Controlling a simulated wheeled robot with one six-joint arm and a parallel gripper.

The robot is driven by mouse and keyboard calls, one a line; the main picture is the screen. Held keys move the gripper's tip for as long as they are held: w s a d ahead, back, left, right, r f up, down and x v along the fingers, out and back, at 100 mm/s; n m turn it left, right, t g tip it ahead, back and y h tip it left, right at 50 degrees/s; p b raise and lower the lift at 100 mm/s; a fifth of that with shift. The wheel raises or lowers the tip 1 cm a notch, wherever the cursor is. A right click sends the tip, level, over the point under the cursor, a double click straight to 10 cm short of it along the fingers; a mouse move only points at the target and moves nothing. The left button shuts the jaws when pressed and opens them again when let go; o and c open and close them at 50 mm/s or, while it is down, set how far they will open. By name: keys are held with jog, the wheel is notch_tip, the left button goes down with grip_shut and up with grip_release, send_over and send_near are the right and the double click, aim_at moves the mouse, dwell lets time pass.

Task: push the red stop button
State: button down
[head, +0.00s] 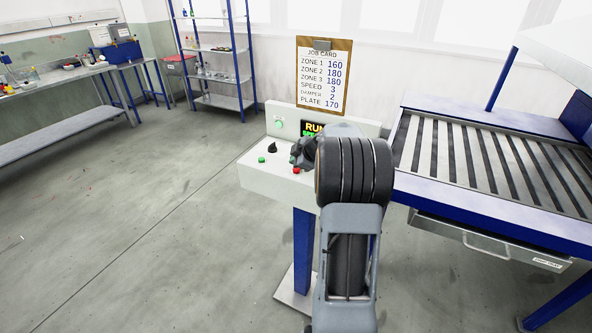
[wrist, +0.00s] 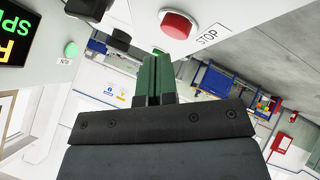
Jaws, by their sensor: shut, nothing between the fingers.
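The red stop button (wrist: 178,24) is a round cap on the white panel, beside the label STOP, in the upper middle of the wrist view. In the head view a small red part of it (head: 296,170) shows below my gripper. My gripper (wrist: 158,60) is shut and empty, its green fingertips pointing toward the panel just below the button in the wrist view. I cannot tell whether the tips touch it. In the head view my arm covers the right part of the control panel (head: 265,183).
A green button (head: 261,160) and a black knob (head: 272,147) sit on the panel left of my gripper. A lit display (head: 312,129) reads RUN. A job card (head: 323,75) stands behind. A slatted table (head: 480,160) is at the right. The floor at left is clear.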

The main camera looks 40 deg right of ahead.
aim_at(296, 170)
jog(key=shift+f+b, duration=0.9)
jog(key=shift+b, duration=1.15)
dwell(0.7)
dwell(0.4)
jog(key=shift+r, duration=0.9)
jog(key=shift+r, duration=0.15)
jog(key=shift+r+p, duration=0.8)
jog(key=shift+r, duration=1.55)
